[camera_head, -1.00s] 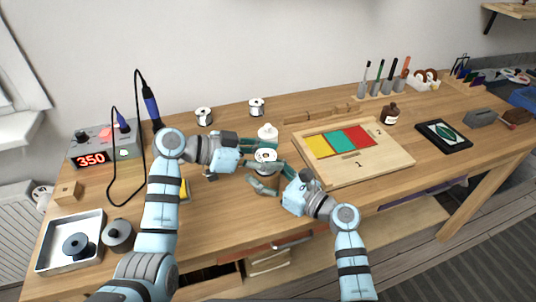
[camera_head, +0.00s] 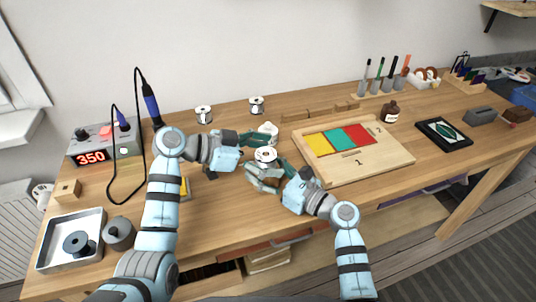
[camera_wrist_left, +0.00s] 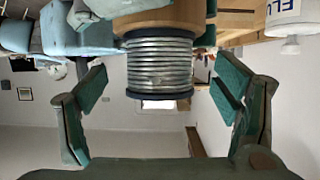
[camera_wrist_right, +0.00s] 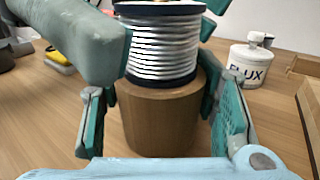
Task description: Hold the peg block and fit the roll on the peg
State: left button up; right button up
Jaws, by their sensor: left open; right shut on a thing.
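The roll (camera_head: 265,154), silvery wire on a dark-flanged spool, sits upright over the brown round peg block (camera_wrist_right: 160,120). In the right wrist view the roll (camera_wrist_right: 160,50) appears to rest on the block's top; the peg is hidden. My right gripper (camera_wrist_right: 158,108) is shut on the block, one finger on each side. My left gripper (camera_wrist_left: 160,80) is open, its fingers spread on both sides of the roll (camera_wrist_left: 160,65) with visible gaps. The block also shows at the top of the left wrist view (camera_wrist_left: 160,18).
A white flux bottle (camera_head: 268,130) stands close behind the roll. Two other spools (camera_head: 203,115) (camera_head: 256,104) stand at the back. A wooden board with coloured panels (camera_head: 380,162) lies to the right. A metal tray (camera_head: 94,218) and soldering station (camera_head: 92,146) are at left.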

pick_arm(q)
notch_tip(320, 180, up, 7)
dwell(0.8)
pick_arm(e)
jog(key=o, duration=1.4)
jog(key=shift+c, duration=0.2)
